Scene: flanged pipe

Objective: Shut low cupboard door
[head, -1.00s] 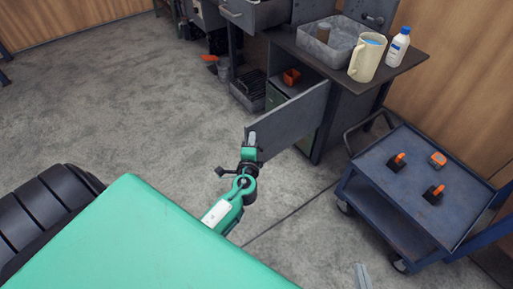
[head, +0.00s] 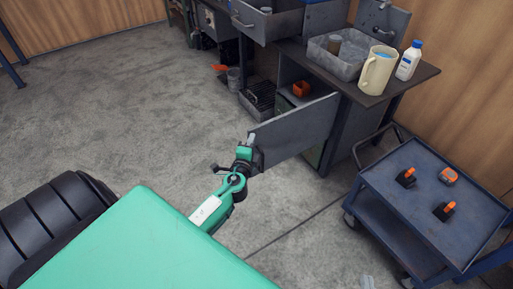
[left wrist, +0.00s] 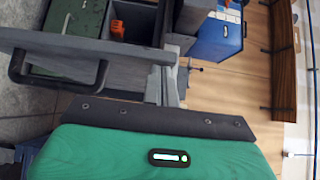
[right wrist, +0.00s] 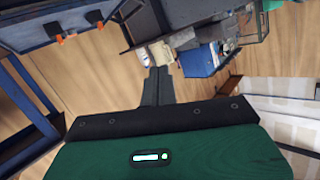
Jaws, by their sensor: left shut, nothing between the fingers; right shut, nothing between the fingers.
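The low cupboard door (head: 300,128) is a grey panel that stands open, swung out from under the bench. Its black loop handle (left wrist: 100,75) shows in the left wrist view. My left gripper (head: 251,140) is shut and empty at the door's free edge; I cannot tell whether it touches. Its fingers (left wrist: 168,85) are close together beside the door panel (left wrist: 90,46) in the left wrist view. My right gripper (right wrist: 157,85) is shut and empty, pointing towards the bench from a distance. Only a grey tip of it (head: 368,283) seems to show at the head view's bottom edge.
A jug (head: 374,70), a bottle (head: 408,61) and a grey tub (head: 342,65) stand on the bench. A blue trolley (head: 430,205) stands at the right. The floor at left is clear.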

